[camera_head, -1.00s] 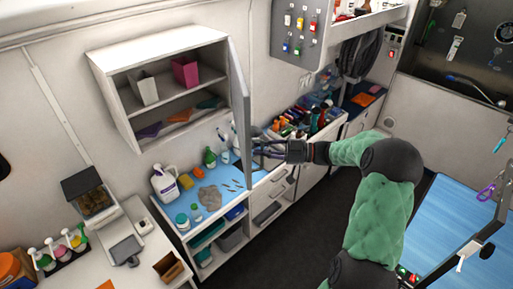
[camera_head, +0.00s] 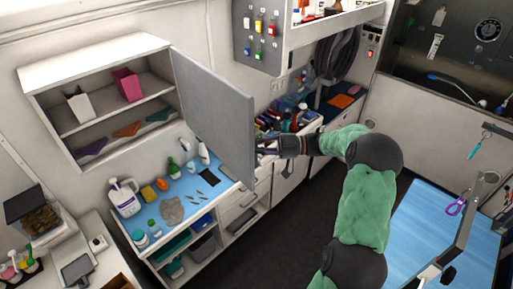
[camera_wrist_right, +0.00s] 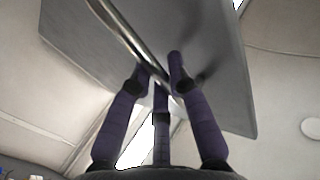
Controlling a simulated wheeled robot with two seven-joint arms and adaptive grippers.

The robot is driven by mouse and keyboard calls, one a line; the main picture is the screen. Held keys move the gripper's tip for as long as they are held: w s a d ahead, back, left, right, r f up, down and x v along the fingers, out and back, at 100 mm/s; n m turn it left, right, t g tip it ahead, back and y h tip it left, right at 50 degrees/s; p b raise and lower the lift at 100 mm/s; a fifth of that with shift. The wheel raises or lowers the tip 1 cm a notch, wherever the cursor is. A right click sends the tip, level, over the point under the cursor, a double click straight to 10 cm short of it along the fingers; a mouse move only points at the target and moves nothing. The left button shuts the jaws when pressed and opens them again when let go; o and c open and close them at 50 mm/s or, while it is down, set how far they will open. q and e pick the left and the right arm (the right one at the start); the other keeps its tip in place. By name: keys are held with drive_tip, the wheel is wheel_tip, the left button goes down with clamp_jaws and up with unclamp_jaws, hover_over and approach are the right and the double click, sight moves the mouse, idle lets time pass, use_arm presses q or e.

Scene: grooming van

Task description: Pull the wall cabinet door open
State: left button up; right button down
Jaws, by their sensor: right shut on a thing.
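The wall cabinet (camera_head: 97,56) hangs on the left wall in the head view and stands open. Inside are a white bin (camera_head: 80,104), a magenta bin (camera_head: 127,85) and several folded cloths. Its grey door (camera_head: 213,112) is swung far out from the cabinet's right side. My right gripper (camera_head: 266,150) is at the door's far lower edge, partly hidden behind the door. In the wrist view my right gripper (camera_wrist_right: 162,72) has its purple fingers closed around the shiny bar handle (camera_wrist_right: 124,32) on the door. My left gripper is not in view.
Below the cabinet, a blue-topped counter (camera_head: 200,180) holds a white jug (camera_head: 125,197), bottles and small items. A blue grooming table (camera_head: 415,240) stands at the right. Dark floor (camera_head: 275,235) between them is clear.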

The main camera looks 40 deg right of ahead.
drive_tip(key=shift+a, duration=0.1)
drive_tip(key=c, duration=1.2)
unclamp_jaws()
drive_tip(key=shift+o, duration=0.2)
drive_tip(key=v, duration=1.2)
